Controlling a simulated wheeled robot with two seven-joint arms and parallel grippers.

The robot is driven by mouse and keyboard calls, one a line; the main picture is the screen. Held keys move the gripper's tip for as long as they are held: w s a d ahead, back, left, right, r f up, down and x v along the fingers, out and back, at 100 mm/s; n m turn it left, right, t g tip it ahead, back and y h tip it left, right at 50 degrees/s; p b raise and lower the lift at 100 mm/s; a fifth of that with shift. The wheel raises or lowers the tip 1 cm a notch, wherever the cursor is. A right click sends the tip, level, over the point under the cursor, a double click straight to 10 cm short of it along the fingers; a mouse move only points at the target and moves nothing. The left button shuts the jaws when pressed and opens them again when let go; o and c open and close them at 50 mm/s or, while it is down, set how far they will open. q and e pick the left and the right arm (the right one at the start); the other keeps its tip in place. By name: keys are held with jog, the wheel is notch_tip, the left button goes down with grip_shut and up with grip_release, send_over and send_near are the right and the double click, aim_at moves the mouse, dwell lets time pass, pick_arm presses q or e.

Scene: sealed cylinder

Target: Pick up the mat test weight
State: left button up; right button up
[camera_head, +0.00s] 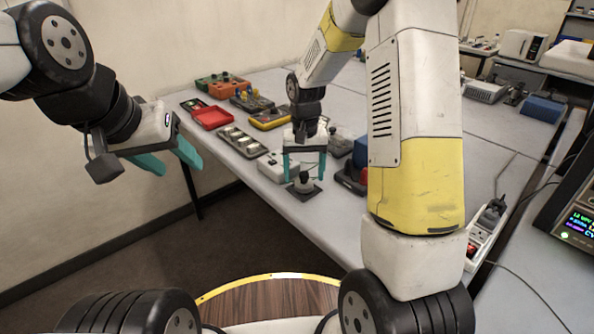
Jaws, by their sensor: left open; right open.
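A small dark test weight (304,184) with a knob on top stands on a dark square mat (306,195) near the front edge of the grey table. My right gripper (304,178) reaches down over it with its two teal fingers pointing down, one on each side of the weight. The fingers are open, and I cannot tell whether they touch it. My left gripper (172,162) hangs in the air left of the table, open and empty, with its teal fingers apart.
A grey tray with light pieces (243,142), a red open box (212,117), a yellow multimeter (270,118) and a white box (272,166) lie left of and behind the weight. Dark and blue items stand close to its right. A power strip (484,232) lies at the right.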

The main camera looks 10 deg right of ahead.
notch_tip(320, 180, down, 2)
jog(key=shift+f, duration=0.1)
grip_shut()
dwell(0.4)
jog(key=shift+r, duration=0.2)
